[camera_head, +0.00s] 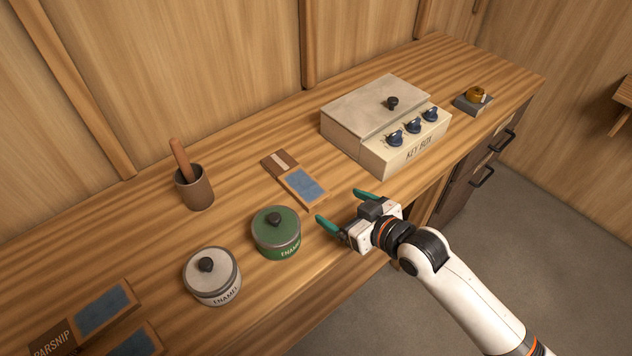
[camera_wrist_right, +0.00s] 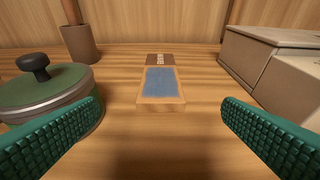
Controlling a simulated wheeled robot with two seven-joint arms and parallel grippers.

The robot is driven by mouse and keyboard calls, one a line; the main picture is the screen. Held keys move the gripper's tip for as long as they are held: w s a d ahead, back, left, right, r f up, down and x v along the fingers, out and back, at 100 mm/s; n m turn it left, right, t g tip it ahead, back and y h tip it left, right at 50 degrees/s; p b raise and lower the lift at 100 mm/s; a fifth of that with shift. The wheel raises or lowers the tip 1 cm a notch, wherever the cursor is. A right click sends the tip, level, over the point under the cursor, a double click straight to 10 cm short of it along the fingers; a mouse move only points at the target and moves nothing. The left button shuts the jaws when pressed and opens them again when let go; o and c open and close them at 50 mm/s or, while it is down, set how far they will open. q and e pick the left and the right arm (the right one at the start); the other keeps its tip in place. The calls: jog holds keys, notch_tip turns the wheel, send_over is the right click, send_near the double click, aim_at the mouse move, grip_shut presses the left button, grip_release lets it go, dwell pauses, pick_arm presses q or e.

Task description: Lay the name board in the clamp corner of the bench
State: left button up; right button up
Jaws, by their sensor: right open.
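A small flat board (camera_head: 303,185) with a blue-grey panel in a light wood frame lies on the bench, with a dark brown end bearing a pale strip. It also shows straight ahead in the wrist view (camera_wrist_right: 161,88). A dark board marked PARSNIP (camera_head: 52,341) lies at the lower left beside blue-panelled wood pieces (camera_head: 103,312), partly cut off by the frame. I cannot tell which part is the clamp corner. My right gripper (camera_head: 341,207) is open and empty at the bench's front edge, apart from the small board and facing it. My left gripper is out of view.
A green enamel pot (camera_head: 277,238) stands left of my right gripper, a white enamel pot (camera_head: 212,280) further left. A key box (camera_head: 372,115) with blue knobs stands to the right. A brown cup (camera_head: 195,190) is behind. A small brass item (camera_head: 474,95) sits far right.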

send_near(311, 191)
jog(key=x, duration=0.3)
jog(key=shift+w+a+r, duration=0.25)
jog(key=shift+f+p+x, duration=0.15)
jog(key=shift+p+x, duration=0.2)
jog(key=shift+x, duration=1)
jog(key=shift+f+p+x, duration=0.2)
jog(key=shift+p+x, duration=0.1)
jog(key=shift+x, duration=1.05)
jog(key=shift+s+d, duration=0.15)
jog(key=shift+c, duration=0.6)
jog(key=c, duration=1.1)
